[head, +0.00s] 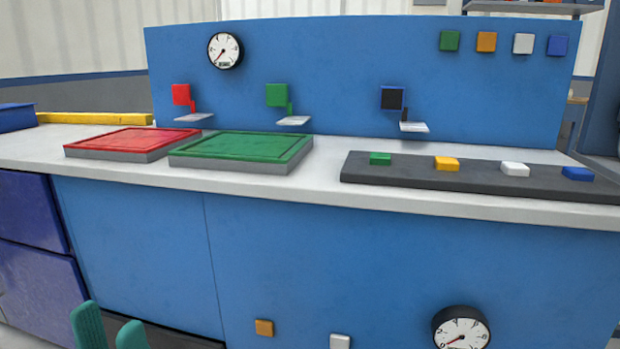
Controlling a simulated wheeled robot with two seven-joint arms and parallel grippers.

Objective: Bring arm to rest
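My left gripper (110,333) shows at the bottom left edge of the head view. Only its two teal fingertips are in the picture; they stand apart with a gap between them, and nothing shows in the gap. The fingertips are low, in front of the blue cabinet front and below the countertop. The rest of the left arm is cut off by the frame. My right gripper and arm are not in view. No pipe shows in this view.
A white countertop (330,195) carries a red tray (122,140), a green tray (240,148) and a dark board (400,176) with coloured blocks. A blue back panel (330,70) stands behind, with a gauge (225,50). A second gauge (461,330) is on the cabinet front.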

